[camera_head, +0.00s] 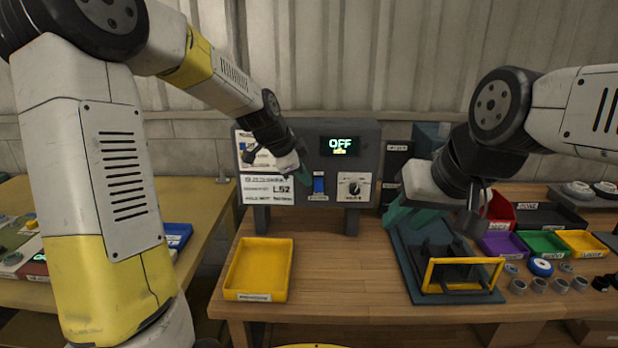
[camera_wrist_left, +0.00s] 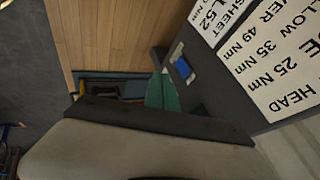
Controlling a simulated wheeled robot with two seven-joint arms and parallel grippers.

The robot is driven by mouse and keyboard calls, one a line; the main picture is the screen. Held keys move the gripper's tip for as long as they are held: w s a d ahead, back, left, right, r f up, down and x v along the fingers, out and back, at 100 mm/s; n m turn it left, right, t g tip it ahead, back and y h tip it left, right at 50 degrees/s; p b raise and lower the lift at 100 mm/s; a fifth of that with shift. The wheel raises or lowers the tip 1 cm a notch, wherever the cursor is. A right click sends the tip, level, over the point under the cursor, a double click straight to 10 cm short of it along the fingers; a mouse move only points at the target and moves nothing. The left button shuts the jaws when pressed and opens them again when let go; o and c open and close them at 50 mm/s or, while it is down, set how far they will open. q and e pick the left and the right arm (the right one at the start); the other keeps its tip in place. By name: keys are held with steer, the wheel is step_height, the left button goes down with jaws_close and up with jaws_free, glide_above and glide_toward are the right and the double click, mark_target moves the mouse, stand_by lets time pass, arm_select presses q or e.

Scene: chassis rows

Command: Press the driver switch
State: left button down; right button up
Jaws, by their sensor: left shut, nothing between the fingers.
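The driver control box (camera_head: 350,140) stands upright at the back of the wooden bench, its display (camera_head: 339,145) reading OFF. A blue switch (camera_head: 318,184) is on its front, left of a round dial (camera_head: 354,187). My left gripper (camera_head: 304,178) is shut and empty, with its teal tip just left of the switch; contact cannot be told. In the left wrist view the teal fingers (camera_wrist_left: 162,93) show beside the blue switch (camera_wrist_left: 183,70). My right gripper (camera_head: 408,215) is above the dark tray, right of the box; its finger gap is unclear.
A yellow tray (camera_head: 232,294) lies on the bench in front of the box. A dark teal tray (camera_head: 415,292) with a yellow-framed fixture (camera_head: 465,261) is to the right. Small coloured bins, including a purple bin (camera_head: 503,244), and loose round parts lie further right. Bare wood lies between the trays.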

mark_target(320, 188)
arm_select(q)
steer(key=w+d+f, duration=0.2)
steer(key=w+f, duration=0.5)
steer(key=shift+w+d, duration=0.25)
steer(key=shift+d, duration=0.15)
steer(key=shift+w+f, duration=0.15)
steer(key=shift+w, duration=0.05)
steer(key=shift+r, duration=0.9)
steer(key=shift+w, duration=0.1)
